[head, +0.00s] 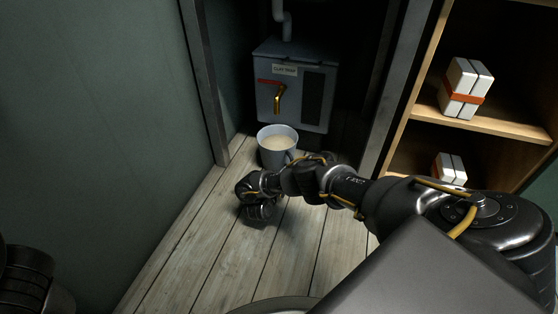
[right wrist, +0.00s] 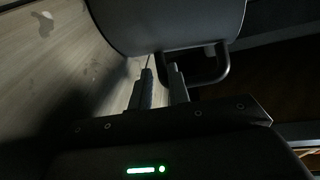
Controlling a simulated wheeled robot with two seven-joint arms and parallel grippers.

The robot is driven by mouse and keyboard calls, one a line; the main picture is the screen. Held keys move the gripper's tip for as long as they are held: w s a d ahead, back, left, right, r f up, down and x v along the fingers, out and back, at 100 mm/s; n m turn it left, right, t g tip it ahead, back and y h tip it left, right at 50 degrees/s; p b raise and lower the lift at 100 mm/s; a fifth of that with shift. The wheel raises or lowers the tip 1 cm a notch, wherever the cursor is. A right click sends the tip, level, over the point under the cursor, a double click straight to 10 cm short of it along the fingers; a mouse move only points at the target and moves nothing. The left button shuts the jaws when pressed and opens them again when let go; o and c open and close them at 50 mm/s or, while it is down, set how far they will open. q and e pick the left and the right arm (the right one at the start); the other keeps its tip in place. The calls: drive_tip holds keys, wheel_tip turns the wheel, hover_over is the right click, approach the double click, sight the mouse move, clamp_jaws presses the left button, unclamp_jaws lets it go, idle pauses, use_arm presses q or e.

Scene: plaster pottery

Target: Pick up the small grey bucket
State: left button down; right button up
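The small grey bucket (head: 265,149) stands on the plank floor below the tap and holds a pale, creamy liquid. My right arm reaches across the floor just in front of it and hides part of its lower side. In the right wrist view the bucket's grey wall (right wrist: 165,25) fills the top, with its dark loop handle (right wrist: 224,68) below. My right gripper (right wrist: 161,76) has its two fingers apart, close to the handle. One finger overlaps the handle's end; I cannot tell whether it touches. My left gripper is out of view.
A grey tank (head: 262,98) with a brass tap (head: 279,97) stands in the alcove behind the bucket. A green wall (head: 110,120) is at left. A wooden shelf (head: 480,120) with strapped white blocks (head: 463,90) is at right. The floor (head: 215,250) in front is clear.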

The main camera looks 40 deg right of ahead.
drive_tip(key=shift+w+d+f+b, duration=0.1)
drive_tip(key=shift+w+d+b, duration=0.25)
drive_tip(key=shift+d, duration=0.3)
clamp_jaws()
